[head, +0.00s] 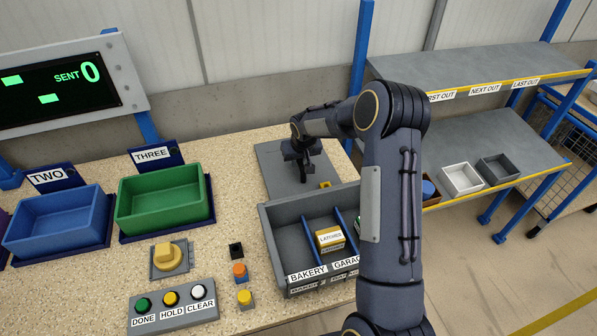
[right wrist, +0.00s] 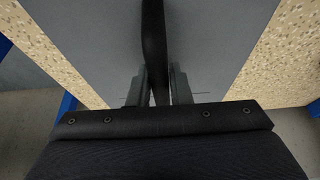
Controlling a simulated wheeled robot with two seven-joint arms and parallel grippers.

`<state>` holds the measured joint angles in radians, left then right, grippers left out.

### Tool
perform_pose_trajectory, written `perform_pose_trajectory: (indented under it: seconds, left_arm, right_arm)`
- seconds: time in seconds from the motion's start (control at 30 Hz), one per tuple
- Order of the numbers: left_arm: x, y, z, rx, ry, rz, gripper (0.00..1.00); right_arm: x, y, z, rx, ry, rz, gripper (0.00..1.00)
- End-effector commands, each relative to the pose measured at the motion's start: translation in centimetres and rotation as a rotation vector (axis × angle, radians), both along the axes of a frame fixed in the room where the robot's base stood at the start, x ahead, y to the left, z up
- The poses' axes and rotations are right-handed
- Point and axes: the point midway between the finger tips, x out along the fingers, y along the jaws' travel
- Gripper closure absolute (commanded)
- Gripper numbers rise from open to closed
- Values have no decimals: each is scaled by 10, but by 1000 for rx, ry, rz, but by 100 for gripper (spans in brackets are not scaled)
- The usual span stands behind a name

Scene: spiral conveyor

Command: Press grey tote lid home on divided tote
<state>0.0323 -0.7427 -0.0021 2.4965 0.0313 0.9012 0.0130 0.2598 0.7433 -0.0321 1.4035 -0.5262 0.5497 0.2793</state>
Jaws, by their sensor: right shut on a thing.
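The grey tote lid (head: 272,160) is a flat grey panel behind the divided tote, at the back of the worktop. It fills much of the right wrist view (right wrist: 92,42). My right gripper (head: 303,176) is over the lid, shut on its dark upright handle (right wrist: 154,40). I cannot tell whether the lid touches the worktop. The divided tote (head: 275,240) is grey and open on top, with blue dividers and labels reading BAKERY and GARAGE. A yellow box marked LATCHES (head: 330,238) sits inside. My right arm hides the tote's right part. My left gripper is not in view.
A green bin (head: 160,198) and a blue bin (head: 55,222) stand left. A yellow knob (head: 170,255), a button panel (head: 172,312) and small coloured blocks (head: 240,271) lie before them. A shelf rack (head: 470,145) with small trays stands right.

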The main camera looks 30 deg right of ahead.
Motion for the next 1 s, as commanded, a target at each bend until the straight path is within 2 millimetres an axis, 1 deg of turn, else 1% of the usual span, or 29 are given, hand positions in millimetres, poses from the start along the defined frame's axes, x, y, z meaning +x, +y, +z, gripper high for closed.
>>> perform_pose_trajectory:
  seconds: [0.37,0.57,0.67,0.77,1.0]
  left_arm:
    - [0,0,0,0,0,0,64]
    - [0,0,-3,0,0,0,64]
    - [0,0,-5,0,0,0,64]
    - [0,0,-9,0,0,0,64]
    - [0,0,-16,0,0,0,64]
  right_arm:
    - [0,0,1,0,-2,0,100]
    - [1,0,12,-1,-4,0,100]
    - [1,0,26,-1,-7,-1,100]
    - [2,0,44,-2,-8,0,100]
    - [1,0,96,-1,-8,0,100]
